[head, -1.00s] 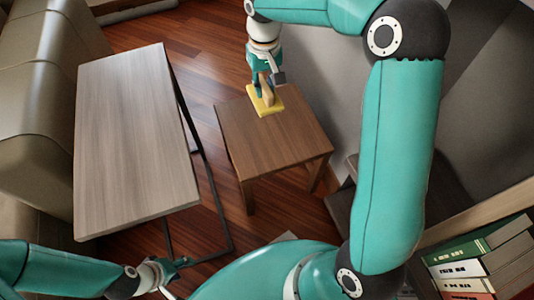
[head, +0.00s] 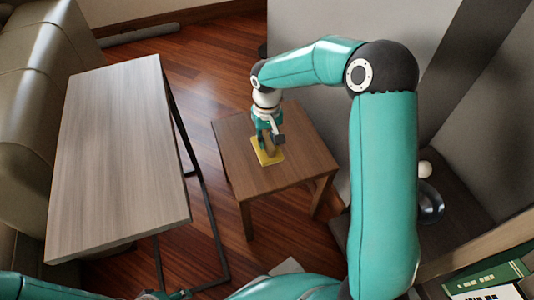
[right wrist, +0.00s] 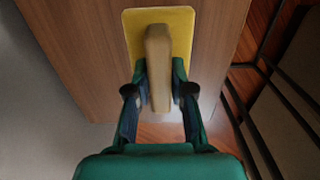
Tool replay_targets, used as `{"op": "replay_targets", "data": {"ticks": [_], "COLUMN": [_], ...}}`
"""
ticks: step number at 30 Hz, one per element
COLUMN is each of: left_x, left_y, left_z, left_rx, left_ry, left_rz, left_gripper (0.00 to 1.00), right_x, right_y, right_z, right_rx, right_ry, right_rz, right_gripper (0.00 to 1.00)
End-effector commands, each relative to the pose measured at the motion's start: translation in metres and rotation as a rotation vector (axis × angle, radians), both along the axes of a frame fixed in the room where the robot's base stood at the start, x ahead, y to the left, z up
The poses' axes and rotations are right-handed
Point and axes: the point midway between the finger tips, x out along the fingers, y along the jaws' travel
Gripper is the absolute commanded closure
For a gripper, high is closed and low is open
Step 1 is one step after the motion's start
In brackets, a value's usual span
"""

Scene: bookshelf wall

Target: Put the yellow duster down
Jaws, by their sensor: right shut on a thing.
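The yellow duster (head: 273,158) is a flat yellow pad with a wooden grip on top. My right gripper (head: 268,140) is shut on that grip from above. The duster is over the small brown wooden table (head: 300,155), pad down and about level. I cannot tell whether the pad touches the tabletop. In the right wrist view, the fingers are on both sides of the grip (right wrist: 158,65), and the pad (right wrist: 133,25) shows against the wood near the table's edge. My left gripper (head: 165,294) barely shows at the bottom edge, and its fingers are not clear.
A long grey-wood table (head: 115,150) on a dark metal frame stands to the left, beside a sofa (head: 40,70). Bare tabletop surrounds the duster. A grey wall (head: 330,20) is behind on the right. A dark shelf with a round dark object (head: 430,203) and books (head: 487,278) is at right.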

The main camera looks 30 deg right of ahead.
Motion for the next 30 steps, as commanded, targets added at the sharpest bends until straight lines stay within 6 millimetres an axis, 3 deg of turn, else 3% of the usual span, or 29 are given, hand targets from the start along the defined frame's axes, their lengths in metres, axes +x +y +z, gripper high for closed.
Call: {"op": "replay_targets", "data": {"ticks": [5, 12, 25, 26, 30], "left_x": [0.000, 0.000, 0.000, 0.000, 0.000], "left_y": [0.000, 0.000, 0.000, 0.000, 0.000], "left_z": [-0.006, -0.020, -0.023, -0.022, -0.022], "left_rx": [0.000, 0.000, 0.000, 0.000, 0.000], "left_ry": [0.000, 0.000, 0.000, 0.000, 0.000], "left_rz": [0.000, 0.000, 0.000, 0.000, 0.000], "left_gripper": [0.48, 0.48, 0.48, 0.48, 0.48], "right_x": [-0.001, -0.001, 0.000, 0.000, 0.000], "right_y": [0.000, 0.000, 0.000, 0.000, 0.000], "right_z": [-0.016, -0.054, -0.061, -0.060, -0.060], "right_rx": [0.000, 0.000, 0.000, 0.000, 0.000], "right_ry": [0.002, 0.003, 0.000, 0.000, 0.000], "right_rz": [-0.001, 0.000, 0.000, 0.000, 0.000], "right_gripper": [1.00, 1.00, 1.00, 0.73, 0.53]}}
